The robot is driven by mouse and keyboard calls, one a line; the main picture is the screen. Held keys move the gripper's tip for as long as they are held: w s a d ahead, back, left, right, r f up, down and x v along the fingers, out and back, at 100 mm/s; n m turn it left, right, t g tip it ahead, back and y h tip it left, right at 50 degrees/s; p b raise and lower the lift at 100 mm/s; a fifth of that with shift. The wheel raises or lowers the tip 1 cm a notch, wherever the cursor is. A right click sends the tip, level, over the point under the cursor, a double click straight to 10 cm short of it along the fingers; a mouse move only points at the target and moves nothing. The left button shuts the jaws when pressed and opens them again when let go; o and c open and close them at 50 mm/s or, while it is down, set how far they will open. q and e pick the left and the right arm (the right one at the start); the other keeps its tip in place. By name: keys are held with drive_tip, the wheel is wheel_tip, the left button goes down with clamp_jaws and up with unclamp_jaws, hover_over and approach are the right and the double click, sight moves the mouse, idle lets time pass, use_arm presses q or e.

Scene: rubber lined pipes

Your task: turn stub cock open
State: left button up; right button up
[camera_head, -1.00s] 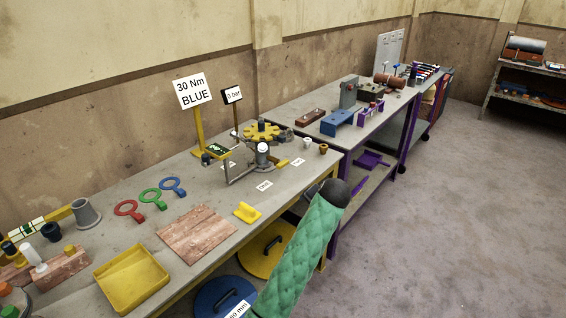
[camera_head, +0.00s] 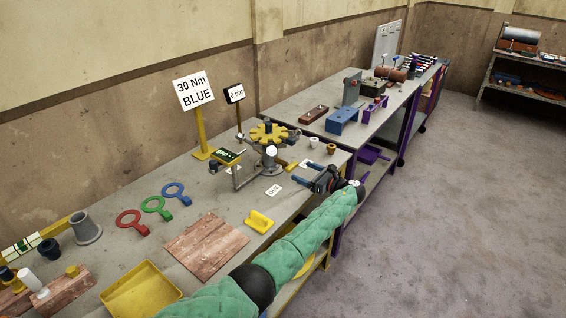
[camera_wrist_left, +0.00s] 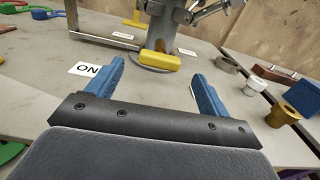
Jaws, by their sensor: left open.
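A yellow lever (camera_wrist_left: 160,60) sticks out low from the grey stand on the bench in the left wrist view; I take it for the stub cock's handle. It also shows in the head view (camera_head: 292,167). My left gripper (camera_head: 310,173) is open, with blue fingers pointing at the stand. In the left wrist view the lever lies just ahead of and between the fingertips (camera_wrist_left: 157,72), not visibly touched. A white card (camera_wrist_left: 86,69) lies left of the left finger; its visible letters read "ON". My right gripper is out of view.
The stand carries a yellow handwheel (camera_head: 270,133). A "30 Nm BLUE" sign (camera_head: 194,91) and a "0 bar" display (camera_head: 236,94) stand behind. A white fitting (camera_wrist_left: 256,85) and a brass fitting (camera_wrist_left: 283,112) stand right of the gripper. A yellow block (camera_head: 260,222) sits nearer.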

sight(294, 167)
use_arm(q)
drive_tip(key=shift+w+a+r, duration=0.1)
drive_tip(key=shift+w+a, duration=0.05)
drive_tip(key=shift+w, duration=0.05)
drive_tip(key=shift+w+a+r, duration=0.1)
drive_tip(key=shift+a+r, duration=0.05)
drive_tip(key=shift+p+x, duration=1.15)
drive_tip(key=shift+x, duration=2.3)
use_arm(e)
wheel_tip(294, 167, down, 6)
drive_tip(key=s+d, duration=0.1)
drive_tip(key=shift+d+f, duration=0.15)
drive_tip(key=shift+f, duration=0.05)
use_arm(q)
drive_tip(key=shift+c, duration=0.4)
drive_tip(key=c, duration=0.9)
